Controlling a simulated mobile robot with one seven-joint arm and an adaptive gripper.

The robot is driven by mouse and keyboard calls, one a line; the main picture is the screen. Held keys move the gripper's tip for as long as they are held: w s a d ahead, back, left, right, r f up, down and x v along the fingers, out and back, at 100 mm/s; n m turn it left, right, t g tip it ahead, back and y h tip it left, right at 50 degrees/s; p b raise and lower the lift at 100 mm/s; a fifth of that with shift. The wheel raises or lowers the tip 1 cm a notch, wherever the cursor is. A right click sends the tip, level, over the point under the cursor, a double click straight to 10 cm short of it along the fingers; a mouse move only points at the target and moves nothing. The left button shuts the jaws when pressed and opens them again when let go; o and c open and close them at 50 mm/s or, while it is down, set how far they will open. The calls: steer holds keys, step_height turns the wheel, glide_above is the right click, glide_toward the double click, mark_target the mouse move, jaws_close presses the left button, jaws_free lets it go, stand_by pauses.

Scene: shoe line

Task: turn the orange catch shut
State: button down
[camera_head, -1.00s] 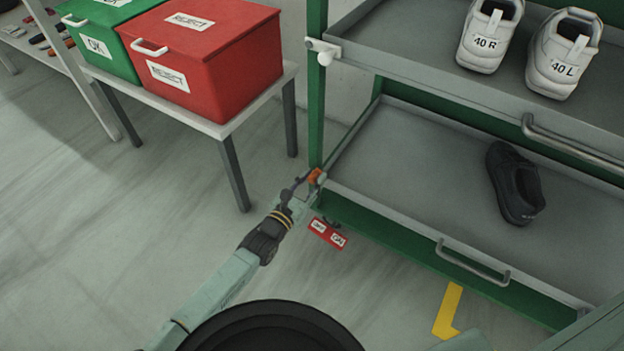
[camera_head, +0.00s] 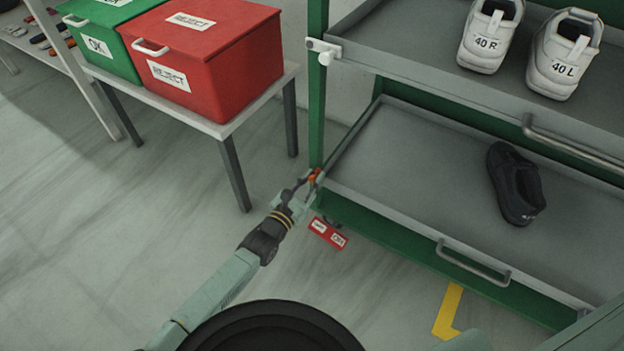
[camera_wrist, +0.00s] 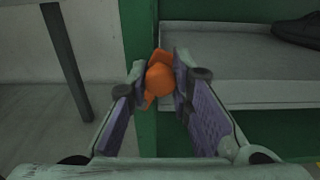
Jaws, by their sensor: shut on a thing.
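The orange catch (camera_head: 313,175) is on the green post at the left front corner of the lower shelf tray. In the wrist view the orange catch (camera_wrist: 160,80) shows as a rounded knob with a piece above and below it, in front of the green post. My gripper (camera_head: 307,182) reaches it from the lower left. In the wrist view my gripper (camera_wrist: 160,84) has one finger on each side of the knob, shut on it. The fingers hide parts of the catch's sides.
The lower tray (camera_head: 420,150) holds a dark shoe (camera_head: 516,184). The upper tray (camera_head: 410,58) holds two white shoes, and a white catch (camera_head: 323,50) is at its corner. A red tag (camera_head: 328,233) hangs below. A table with a red bin (camera_head: 215,65) stands left.

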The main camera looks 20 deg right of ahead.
mark_target(328, 184)
steer(key=shift+s+d+m, duration=0.1)
steer(key=shift+d+m, duration=0.05)
steer(key=shift+m, duration=0.25)
steer(key=f+m, duration=0.1)
steer(key=m, duration=0.2)
steer(key=s+d+f+m, duration=0.1)
steer(key=m, duration=0.2)
steer(key=f+m, duration=0.1)
steer(key=m, duration=0.1)
steer(key=shift+s+d+m, duration=0.25)
steer(key=shift+s+m, duration=0.1)
steer(key=shift+m, duration=0.05)
steer(key=shift+f+m+b, duration=0.3)
steer(key=shift+f+m, duration=0.05)
steer(key=shift+m, duration=0.4)
steer(key=shift+f+m+b, duration=0.25)
steer(key=shift+f+m, duration=0.05)
steer(key=shift+m, duration=0.45)
steer(key=c, duration=1.4)
jaws_free()
steer(key=shift+d+f, duration=0.1)
steer(key=shift+d, duration=0.05)
steer(key=shift+c, duration=0.2)
